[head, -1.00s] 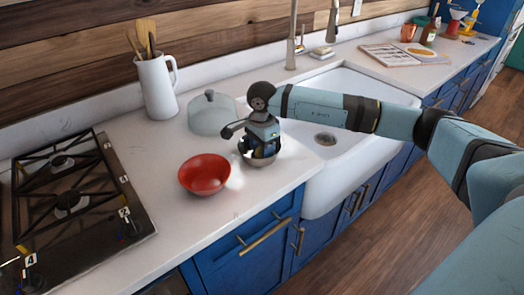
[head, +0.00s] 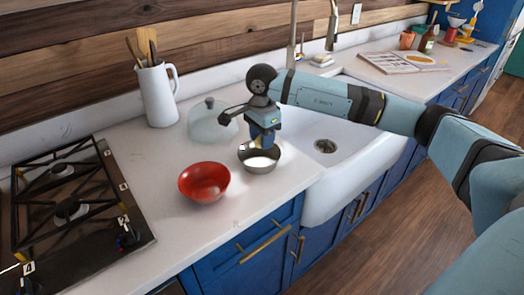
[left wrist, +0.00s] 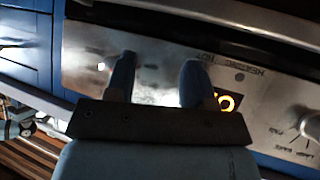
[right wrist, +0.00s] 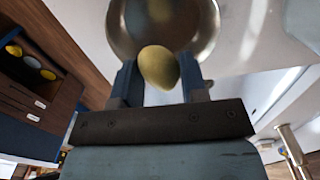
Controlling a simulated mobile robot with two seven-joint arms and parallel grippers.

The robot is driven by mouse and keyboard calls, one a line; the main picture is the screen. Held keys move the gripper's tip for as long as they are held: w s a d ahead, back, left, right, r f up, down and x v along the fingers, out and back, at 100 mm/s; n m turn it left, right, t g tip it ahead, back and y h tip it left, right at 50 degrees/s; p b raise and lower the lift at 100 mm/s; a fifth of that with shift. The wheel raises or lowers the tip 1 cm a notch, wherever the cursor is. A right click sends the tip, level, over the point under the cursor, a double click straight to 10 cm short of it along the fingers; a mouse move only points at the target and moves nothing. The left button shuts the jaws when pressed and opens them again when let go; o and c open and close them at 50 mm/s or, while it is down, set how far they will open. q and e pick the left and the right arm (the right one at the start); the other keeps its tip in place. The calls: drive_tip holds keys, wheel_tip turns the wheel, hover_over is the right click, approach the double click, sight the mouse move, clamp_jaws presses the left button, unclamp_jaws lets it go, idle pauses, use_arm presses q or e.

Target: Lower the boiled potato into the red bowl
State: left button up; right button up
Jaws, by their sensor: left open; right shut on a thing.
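The boiled potato (right wrist: 158,67) is a yellow oval between the fingers of my right gripper (right wrist: 158,80), which is shut on it. In the head view my right gripper (head: 263,140) holds it just above the steel pot (head: 259,166), and only a little of the potato shows. The red bowl (head: 203,184) stands upright on the counter, left of the pot and nearer the front edge; its inside looks empty. My left gripper (left wrist: 158,82) is open and empty in its wrist view, facing the oven's control panel.
A clear glass lid (head: 212,124) lies behind the pot. A white pitcher with utensils (head: 157,93) stands at the back. The gas hob (head: 80,210) is at left and the white sink (head: 345,160) at right. The counter between hob and red bowl is clear.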

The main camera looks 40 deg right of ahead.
drive_tip(key=a+r, duration=0.2)
drive_tip(key=r, duration=0.5)
drive_tip(key=a+r, duration=0.3)
drive_tip(key=r, duration=0.4)
use_arm(q)
drive_tip(key=shift+w+f+m+t+b, duration=0.15)
drive_tip(key=shift+f+m+t+b, duration=0.25)
drive_tip(key=shift+f+b, duration=2)
use_arm(e)
drive_tip(key=s+a+f+b, duration=0.2)
drive_tip(key=a+f, duration=0.9)
drive_tip(key=a, duration=0.2)
drive_tip(key=shift+a, duration=0.15)
use_arm(q)
wheel_tip(320, 180, up, 2)
drive_tip(key=shift+d, duration=0.1)
drive_tip(key=shift+f, duration=0.1)
use_arm(e)
drive_tip(key=shift+f, duration=0.1)
drive_tip(key=shift+f+b, duration=0.9)
drive_tip(key=shift+f, duration=0.1)
use_arm(q)
drive_tip(key=shift+f+b, duration=0.65)
drive_tip(key=shift+f, duration=0.4)
use_arm(e)
drive_tip(key=shift+f, duration=0.9)
